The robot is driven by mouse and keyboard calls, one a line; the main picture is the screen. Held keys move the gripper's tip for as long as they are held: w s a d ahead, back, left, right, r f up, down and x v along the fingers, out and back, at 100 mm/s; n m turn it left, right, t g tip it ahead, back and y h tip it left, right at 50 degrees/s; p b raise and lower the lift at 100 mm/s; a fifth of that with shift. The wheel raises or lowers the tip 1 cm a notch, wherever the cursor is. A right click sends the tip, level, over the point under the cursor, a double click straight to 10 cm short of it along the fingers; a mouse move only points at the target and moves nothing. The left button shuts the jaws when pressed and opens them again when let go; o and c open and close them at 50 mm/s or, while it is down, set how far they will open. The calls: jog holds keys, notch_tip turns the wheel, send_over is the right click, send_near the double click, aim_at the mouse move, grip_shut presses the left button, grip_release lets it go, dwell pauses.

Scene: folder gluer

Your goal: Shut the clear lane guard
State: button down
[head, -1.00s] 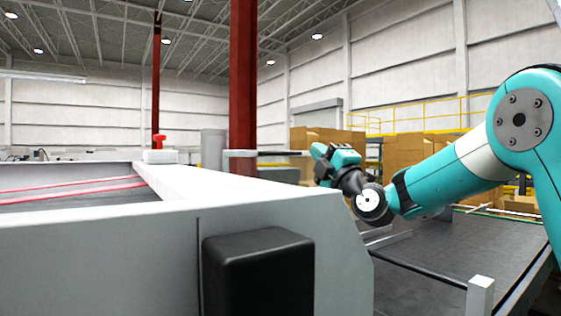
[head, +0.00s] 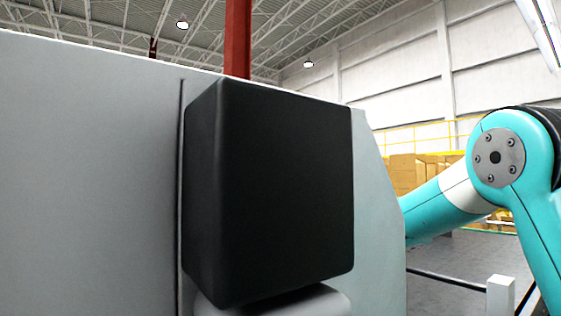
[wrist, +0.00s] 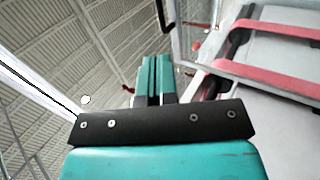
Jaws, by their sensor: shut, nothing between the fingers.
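In the wrist view my gripper (wrist: 153,82) is shut and empty, its teal and dark fingers together. It points up past the machine's red-striped lane area. A pane-like piece with a thin dark edge (wrist: 172,28) shows at the top, just beyond and right of the fingers. It looks like the clear lane guard, but its outline is faint and I cannot tell its angle. I cannot tell whether the fingers touch it. In the head view the guard is not visible, and my gripper is hidden behind the machine's grey side panel (head: 90,170).
A black box (head: 270,190) on the grey side panel fills the middle of the head view. Pink-red belts (wrist: 270,80) run along the machine at the right of the wrist view. A dark flat bed (head: 455,262) and a white post (head: 500,297) are at lower right.

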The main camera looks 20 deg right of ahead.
jog(key=p+x, duration=1.1)
jog(key=x, duration=0.2)
jog(key=shift+w+a, duration=0.15)
jog(key=shift+r, duration=0.15)
